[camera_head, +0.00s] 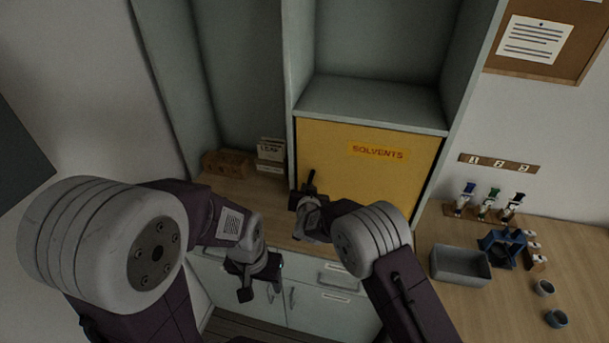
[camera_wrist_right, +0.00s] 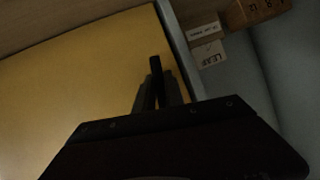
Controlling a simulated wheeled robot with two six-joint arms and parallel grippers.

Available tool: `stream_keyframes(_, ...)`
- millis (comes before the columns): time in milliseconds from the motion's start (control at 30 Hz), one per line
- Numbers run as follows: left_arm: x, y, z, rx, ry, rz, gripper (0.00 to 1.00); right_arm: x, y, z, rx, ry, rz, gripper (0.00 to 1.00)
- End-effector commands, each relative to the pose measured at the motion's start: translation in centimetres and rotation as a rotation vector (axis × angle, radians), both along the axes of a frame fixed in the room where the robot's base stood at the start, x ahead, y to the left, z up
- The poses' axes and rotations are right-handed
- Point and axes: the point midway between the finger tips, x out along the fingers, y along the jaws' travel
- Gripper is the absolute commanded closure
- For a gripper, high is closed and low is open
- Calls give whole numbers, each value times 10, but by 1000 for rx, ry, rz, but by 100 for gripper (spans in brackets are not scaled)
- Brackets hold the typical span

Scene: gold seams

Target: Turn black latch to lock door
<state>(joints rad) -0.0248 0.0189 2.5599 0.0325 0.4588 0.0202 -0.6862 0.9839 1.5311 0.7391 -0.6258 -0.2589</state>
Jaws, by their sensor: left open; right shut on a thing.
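The yellow door (camera_head: 370,170) with a "SOLVENTS" label is closed in the grey cabinet. The black latch (camera_head: 311,178) is at the door's left edge and points up, slightly tilted, in the head view. My right gripper (camera_head: 306,194) is at the latch and shut on it. In the right wrist view the latch (camera_wrist_right: 155,68) shows between the fingers of the right gripper (camera_wrist_right: 158,92), in front of the yellow door (camera_wrist_right: 80,75). The latch's base is hidden by the gripper. My left gripper (camera_head: 260,291) is open and empty, low in front of the drawers, away from the door.
A wooden block (camera_head: 226,163) and small labelled boxes (camera_head: 271,154) stand left of the door. On the right worktop are a grey tray (camera_head: 460,265), a blue holder (camera_head: 502,248), several capped bottles (camera_head: 487,206) and small cups (camera_head: 556,318). Drawers (camera_head: 335,278) lie below the worktop.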

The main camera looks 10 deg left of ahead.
Motion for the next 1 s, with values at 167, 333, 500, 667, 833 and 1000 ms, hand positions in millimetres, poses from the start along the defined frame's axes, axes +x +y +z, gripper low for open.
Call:
stream_keyframes(167,0,0,29,0,0,0,44,0,-4,5,-94,3,0,100)
stream_keyframes(333,0,0,40,0,0,0,44,0,-6,3,-153,4,1,100)
stream_keyframes(500,0,0,45,0,0,0,44,0,-8,1,-182,4,0,100)
stream_keyframes(667,0,0,45,0,0,0,44,0,-8,0,-191,3,1,100)
stream_keyframes(833,0,0,45,0,0,0,44,0,-8,0,-191,3,1,100)
stream_keyframes(1000,0,0,45,0,0,0,44,0,-8,0,-190,3,1,73)
